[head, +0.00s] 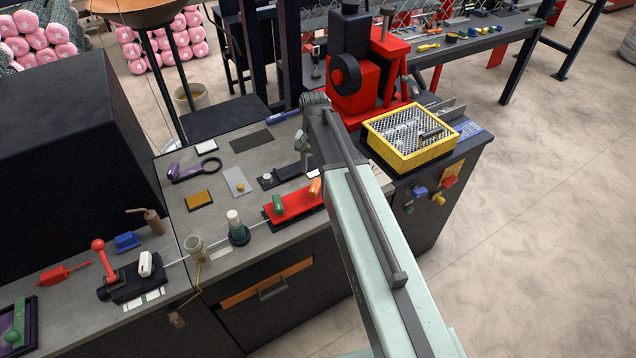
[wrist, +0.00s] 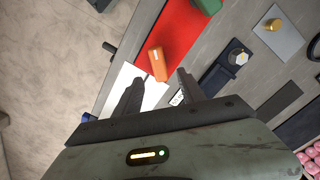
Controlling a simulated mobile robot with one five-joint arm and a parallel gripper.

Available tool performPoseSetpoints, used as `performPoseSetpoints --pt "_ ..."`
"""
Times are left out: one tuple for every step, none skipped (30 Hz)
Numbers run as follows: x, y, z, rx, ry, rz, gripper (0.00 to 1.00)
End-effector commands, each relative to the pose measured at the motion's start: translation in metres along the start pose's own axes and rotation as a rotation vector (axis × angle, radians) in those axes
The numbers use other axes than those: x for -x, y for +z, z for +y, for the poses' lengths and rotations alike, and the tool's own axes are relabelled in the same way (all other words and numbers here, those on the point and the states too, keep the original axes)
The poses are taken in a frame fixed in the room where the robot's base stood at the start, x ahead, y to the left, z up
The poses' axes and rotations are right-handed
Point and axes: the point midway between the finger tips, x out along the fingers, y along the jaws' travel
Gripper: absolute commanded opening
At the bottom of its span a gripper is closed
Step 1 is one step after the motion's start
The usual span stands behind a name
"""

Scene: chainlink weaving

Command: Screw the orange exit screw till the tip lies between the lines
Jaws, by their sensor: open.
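The orange exit screw (head: 315,187) stands at the right end of a red block (head: 295,206) on the grey bench, partly beside my arm. In the wrist view the orange screw (wrist: 158,64) lies just beyond and between the fingertips of my gripper (wrist: 158,78). The gripper is open, with a finger to either side of the screw's line and nothing visibly held. A green knob (head: 278,204) sits at the other end of the red block (wrist: 175,35). The lines for the tip cannot be made out. My arm hides part of the bench right of the screw.
A white card (wrist: 128,78) lies beside the red block's end. A dark fixture with a pale knob (head: 267,178) and a grey plate with a brass knob (head: 238,182) lie behind. A yellow-framed mesh tray (head: 448,151) and red machine (head: 365,95) stand right of them.

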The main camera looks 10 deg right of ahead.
Motion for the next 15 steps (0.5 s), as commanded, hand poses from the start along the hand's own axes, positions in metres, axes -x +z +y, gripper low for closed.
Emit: performPoseSetpoints --pt "-0.004 0.0 0.0 0.0 0.0 0.0 0.47" --pt "-0.007 0.0 0.0 0.0 0.0 0.0 0.47" --pt "-0.011 0.0 0.0 0.001 0.0 0.0 0.47" --pt "-0.015 0.0 0.001 0.001 0.0 0.0 0.47" --pt "-0.019 0.0 0.001 0.001 0.0 0.0 0.47" --pt "-0.026 0.0 0.001 0.001 0.0 0.001 0.47" --pt "-0.031 0.0 0.001 0.001 0.0 0.001 0.47" --pt "-0.036 0.0 0.001 0.001 0.0 0.001 0.47" --pt "-0.044 0.0 0.001 0.001 0.0 0.001 0.47" --pt "-0.05 0.0 0.001 0.001 0.0 0.001 0.47" --pt "-0.055 0.0 0.001 0.001 0.0 0.001 0.47" --pt "-0.062 0.0 0.001 0.001 0.0 0.001 0.47" --pt "-0.067 0.0 0.001 0.001 0.0 0.001 0.47" --pt "-0.071 0.0 0.001 0.001 0.0 0.001 0.47" --pt "-0.075 0.0 0.001 0.001 0.0 0.001 0.47"
